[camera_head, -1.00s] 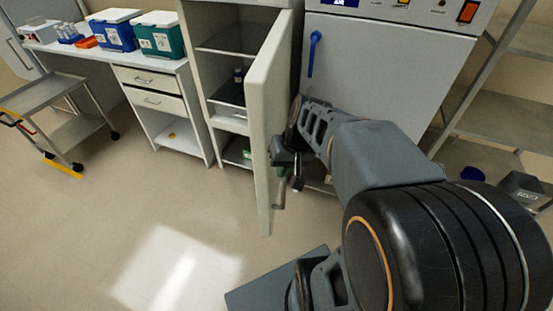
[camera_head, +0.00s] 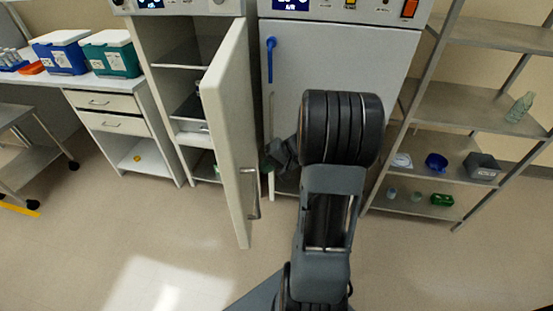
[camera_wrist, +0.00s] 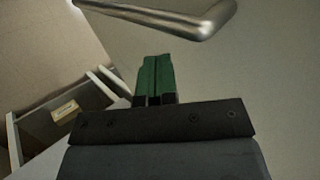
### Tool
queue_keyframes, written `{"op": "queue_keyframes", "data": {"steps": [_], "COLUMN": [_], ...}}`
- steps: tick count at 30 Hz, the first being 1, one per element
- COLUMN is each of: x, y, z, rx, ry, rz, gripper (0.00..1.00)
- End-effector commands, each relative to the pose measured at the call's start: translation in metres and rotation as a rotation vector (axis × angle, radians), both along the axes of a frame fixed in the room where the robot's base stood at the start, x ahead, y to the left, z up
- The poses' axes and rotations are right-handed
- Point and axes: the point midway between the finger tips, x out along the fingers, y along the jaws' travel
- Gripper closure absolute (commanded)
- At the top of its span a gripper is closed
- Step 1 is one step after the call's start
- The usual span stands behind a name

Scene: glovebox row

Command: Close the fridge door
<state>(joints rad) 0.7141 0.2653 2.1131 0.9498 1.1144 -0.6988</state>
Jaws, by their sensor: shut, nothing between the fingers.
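The fridge (camera_head: 187,75) is a tall white cabinet with shelves inside, left of centre in the head view. Its door (camera_head: 229,115) stands wide open, swung out toward me. A metal bar handle (camera_head: 251,196) is on the door's outer face. The handle also shows large at the top of the wrist view (camera_wrist: 195,22). My gripper (camera_head: 268,168) is just right of the door, on its outer side. Its green fingers (camera_wrist: 156,78) are shut together, empty, and below the handle in the wrist view. I cannot tell whether they touch the door.
A white cabinet (camera_head: 335,65) with a blue handle stands right of the fridge. A metal shelf rack (camera_head: 440,140) is at the right. A drawer bench (camera_head: 112,115) stands left of the fridge, with a cart (camera_head: 25,160) farther left. The floor left of the door is clear.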

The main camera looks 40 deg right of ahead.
Motion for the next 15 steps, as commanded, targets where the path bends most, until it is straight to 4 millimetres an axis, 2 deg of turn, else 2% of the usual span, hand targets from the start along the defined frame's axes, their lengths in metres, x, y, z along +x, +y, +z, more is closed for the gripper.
{"op": "queue_keyframes", "data": {"steps": [3, 9, 15], "x": [0.008, 0.023, 0.029], "y": [0.013, 0.033, 0.042], "z": [-0.014, -0.011, -0.011], "rx": [0.003, -0.001, 0.0], "ry": [0.005, 0.0, 0.001], "rz": [0.003, 0.003, 0.001], "gripper": [1.0, 1.0, 1.0]}}
